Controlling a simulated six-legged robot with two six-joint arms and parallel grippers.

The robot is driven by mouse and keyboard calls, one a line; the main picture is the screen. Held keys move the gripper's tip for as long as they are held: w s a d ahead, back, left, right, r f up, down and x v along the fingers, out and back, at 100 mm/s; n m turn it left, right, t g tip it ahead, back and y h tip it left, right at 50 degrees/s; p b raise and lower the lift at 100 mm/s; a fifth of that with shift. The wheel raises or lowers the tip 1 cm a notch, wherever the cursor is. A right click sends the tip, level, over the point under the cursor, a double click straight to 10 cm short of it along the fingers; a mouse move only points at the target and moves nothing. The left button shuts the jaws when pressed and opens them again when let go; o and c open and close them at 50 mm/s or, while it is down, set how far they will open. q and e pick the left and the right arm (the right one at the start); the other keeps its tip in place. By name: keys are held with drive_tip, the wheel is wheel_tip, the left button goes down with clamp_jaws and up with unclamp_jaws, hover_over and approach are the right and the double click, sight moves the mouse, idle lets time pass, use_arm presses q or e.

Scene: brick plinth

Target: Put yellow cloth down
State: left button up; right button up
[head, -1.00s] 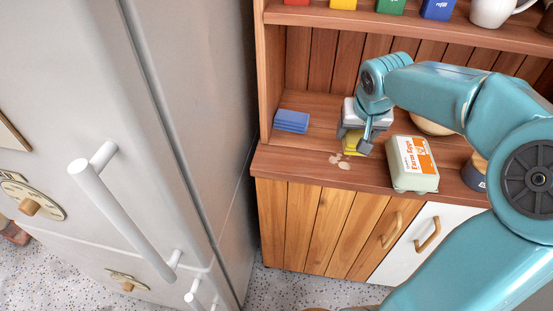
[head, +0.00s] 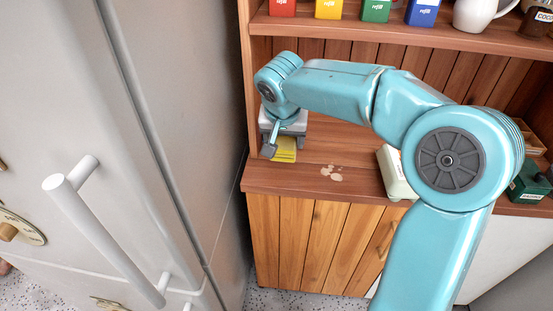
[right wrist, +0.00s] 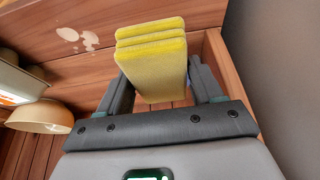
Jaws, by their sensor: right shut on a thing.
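The folded yellow cloth (head: 286,151) is between the fingers of my right gripper (head: 283,139), at the left end of the wooden counter (head: 356,153). In the right wrist view the cloth (right wrist: 152,62) shows as a thick stack of folds, with the gripper (right wrist: 158,82) shut on it from both sides. A sliver of blue shows beside one finger there; the blue folded cloth is otherwise hidden by my gripper and the yellow cloth. I cannot tell whether the yellow cloth touches what is under it. My left gripper is out of view.
A pale spill (head: 332,173) lies on the counter to the right of the cloth. An egg carton (head: 394,174) stands further right, partly behind my arm. The cabinet's side wall (head: 250,95) is close on the left, then the fridge (head: 160,110). A shelf (head: 350,32) with coloured boxes is above.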

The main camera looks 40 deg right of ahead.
sight(277, 166)
drive_tip(key=shift+w+a, duration=0.6)
drive_tip(key=shift+w, duration=0.15)
drive_tip(key=shift+s+d+f+b, duration=0.15)
drive_tip(key=shift+f+b, duration=0.2)
drive_tip(key=shift+f, duration=0.45)
wheel_tip(277, 166, down, 5)
drive_tip(key=shift+f+b, duration=0.1)
drive_tip(key=shift+b, duration=0.75)
drive_tip(key=shift+f, duration=0.25)
drive_tip(key=shift+r, duration=0.1)
drive_tip(key=shift+f, duration=0.2)
drive_tip(key=o, duration=0.9)
drive_tip(key=shift+r, duration=0.1)
